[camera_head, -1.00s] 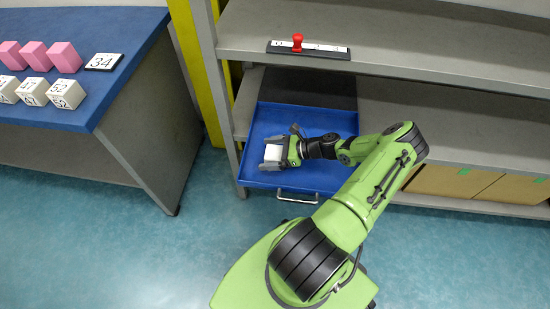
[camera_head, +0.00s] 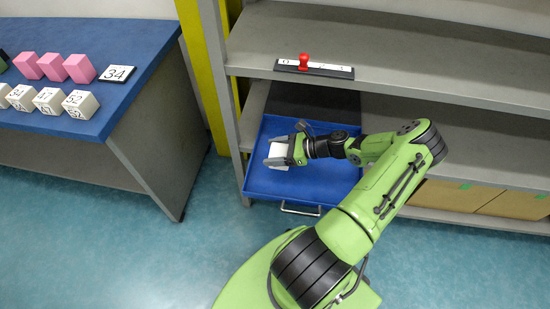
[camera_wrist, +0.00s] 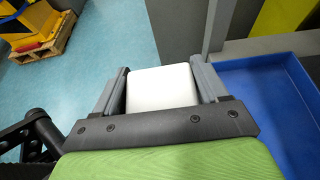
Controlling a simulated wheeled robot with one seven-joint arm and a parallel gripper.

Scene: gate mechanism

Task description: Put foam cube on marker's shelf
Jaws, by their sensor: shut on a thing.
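My gripper (camera_head: 272,152) is shut on a plain white cube (camera_head: 281,153). The cube also shows between the two fingers in the wrist view (camera_wrist: 162,86). The gripper holds it over the blue drawer tray (camera_head: 300,188). I cannot tell its exact height above the tray floor. A red marker (camera_head: 304,61) stands on a black-and-white number strip (camera_head: 330,70) on the upper grey shelf (camera_head: 420,82). It stands between the 0 and the 2.
A blue table (camera_head: 125,35) at the left bears pink cubes (camera_head: 79,68), white numbered cubes (camera_head: 80,104) and a card reading 34 (camera_head: 117,74). Cardboard boxes (camera_head: 455,194) sit low at the right. A grey post (camera_head: 219,80) bounds the shelves. Floor in front is clear.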

